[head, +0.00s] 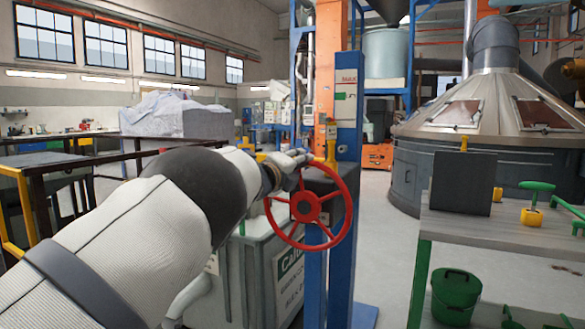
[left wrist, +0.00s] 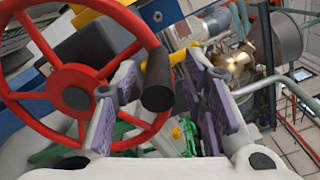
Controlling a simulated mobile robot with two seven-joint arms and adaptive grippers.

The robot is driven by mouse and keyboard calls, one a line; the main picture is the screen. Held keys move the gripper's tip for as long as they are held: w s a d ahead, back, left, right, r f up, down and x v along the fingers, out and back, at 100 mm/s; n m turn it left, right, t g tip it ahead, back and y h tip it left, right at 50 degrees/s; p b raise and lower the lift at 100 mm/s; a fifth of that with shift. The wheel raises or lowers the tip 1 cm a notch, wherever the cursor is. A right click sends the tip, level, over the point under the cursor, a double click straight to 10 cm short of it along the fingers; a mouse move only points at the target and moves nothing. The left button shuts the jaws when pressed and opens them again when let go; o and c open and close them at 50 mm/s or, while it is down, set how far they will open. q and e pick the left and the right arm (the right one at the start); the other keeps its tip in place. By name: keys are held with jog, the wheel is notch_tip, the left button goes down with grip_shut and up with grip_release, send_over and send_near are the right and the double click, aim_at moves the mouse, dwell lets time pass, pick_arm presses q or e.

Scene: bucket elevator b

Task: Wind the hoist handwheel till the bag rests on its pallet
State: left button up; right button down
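The red handwheel (head: 346,207) is mounted on a blue post in the middle of the head view. Its red rim and spokes fill the upper left of the left wrist view (left wrist: 75,72). A black crank handle (left wrist: 157,80) stands out from its rim. My left gripper (head: 287,160) is at the wheel's upper left edge. In the left wrist view its purple-padded fingers (left wrist: 168,92) are spread either side of the handle, with gaps showing. I cannot make out the bag or its pallet for sure. My right gripper is out of view.
A blue hoist post (head: 347,100) stands behind the wheel, and a grey labelled cabinet (head: 262,265) below it. A bench (head: 500,220) with green-handled tools is at the right, with a green bucket (head: 456,292) beneath. The floor between post and bench is clear.

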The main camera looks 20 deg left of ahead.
pick_arm(q)
jog(key=s, duration=1.1)
jog(key=shift+s+r, duration=0.15)
jog(key=shift+s, duration=0.15)
